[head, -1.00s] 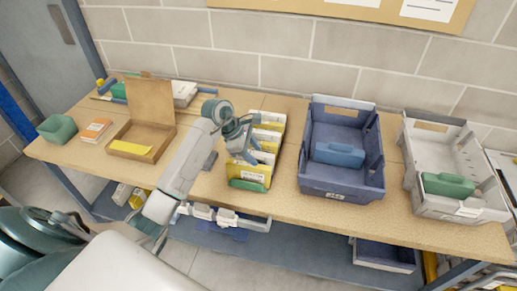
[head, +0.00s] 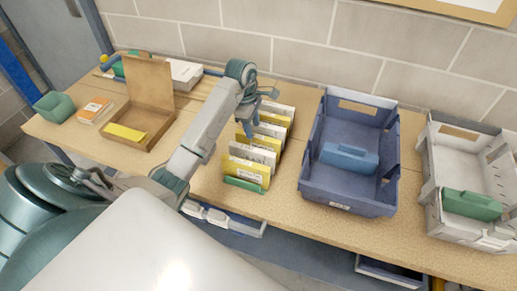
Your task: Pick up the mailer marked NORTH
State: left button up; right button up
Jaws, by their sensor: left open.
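A row of upright mailers (head: 262,150), some white and some yellow, stands in a green holder (head: 244,185) on the table. Print shows on some of them, but it is too small to read, so I cannot tell which is marked NORTH. My left gripper (head: 258,110) is open over the back left part of the row. It hides part of the mailers behind it, and I cannot tell whether it touches any. My right gripper is not in view.
A blue crate (head: 310,180) with a blue block inside stands right of the mailers. A grey crate (head: 432,205) with a green block is farther right. An open cardboard box (head: 155,112) is at the left, with an orange-and-white item (head: 95,110) and a green bin (head: 54,107) beyond it.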

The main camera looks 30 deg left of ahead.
aim_at(258, 137)
pick_arm(q)
jog(key=f, duration=0.2)
jog(key=shift+w+d+f, duration=0.2)
jog(key=shift+d+f, duration=0.05)
jog(key=shift+f, duration=0.1)
jog(key=p, duration=0.1)
jog(key=f+p, duration=0.1)
jog(key=f, duration=0.1)
jog(key=shift+w+d+f+p, duration=0.15)
jog(key=shift+w+d+p, duration=0.2)
jog(key=shift+d+p, duration=0.05)
notch_tip(258, 137, down, 2)
jog(key=shift+d+f+p, duration=0.1)
jog(key=shift+d+p, duration=0.05)
jog(key=shift+p, duration=0.2)
jog(key=shift+w+f, duration=0.1)
jog(key=shift+f, duration=0.25)
jog(key=c, duration=0.9)
grip_shut()
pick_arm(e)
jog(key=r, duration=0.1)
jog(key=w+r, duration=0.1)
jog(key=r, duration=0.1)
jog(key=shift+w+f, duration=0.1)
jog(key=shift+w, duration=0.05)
